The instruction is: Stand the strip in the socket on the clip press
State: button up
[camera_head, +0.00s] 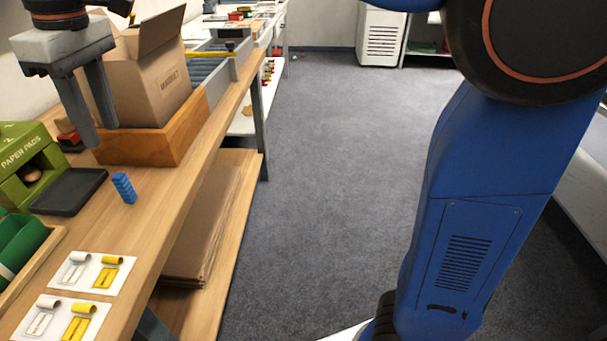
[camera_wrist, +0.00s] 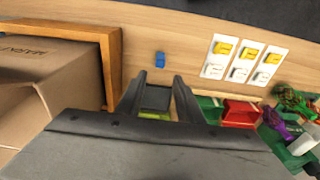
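A small blue ribbed block, which looks like the strip (camera_head: 124,188), stands on the wooden bench top to the right of a dark grey tray. It also shows as a small blue piece in the wrist view (camera_wrist: 160,61), just beyond my fingertips. My gripper (camera_head: 99,136) hangs above the bench in front of the carton, fingers apart with nothing between them. In the wrist view my gripper (camera_wrist: 160,84) is open too. I cannot make out a clip press or its socket for certain in either view.
A cardboard carton (camera_head: 150,85) sits in a wooden tray (camera_head: 185,135). White cards (camera_head: 85,273) with yellow and white pieces lie near the front. Bare bench surrounds the blue block.

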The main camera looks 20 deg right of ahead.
jog(key=d+f+m+t, duration=0.1)
jog(key=d+f+m, duration=0.2)
jog(key=d, duration=1)
jog(key=d+f+m+t, duration=0.1)
jog(key=d+f+m, duration=0.25)
jog(key=d, duration=1.05)
jog(key=s+d+f+m, duration=0.2)
jog(key=s+d+f, duration=0.1)
jog(key=d, duration=0.3)
jog(key=s+d+f+m+t, duration=0.1)
jog(key=s+d+f, duration=0.2)
jog(key=d+f, duration=0.2)
jog(key=shift+s+d+m, duration=0.35)
jog(key=shift+d, duration=0.05)
jog(key=shift+o, duration=0.7)
jog(key=s+d+f+m+t+h, duration=0.1)
jog(key=s+d+f+m, duration=0.2)
jog(key=s+d+f, duration=0.3)
jog(key=shift+s+f, duration=0.2)
jog(key=shift+f, duration=0.75)
jog(key=shift+r, duration=0.1)
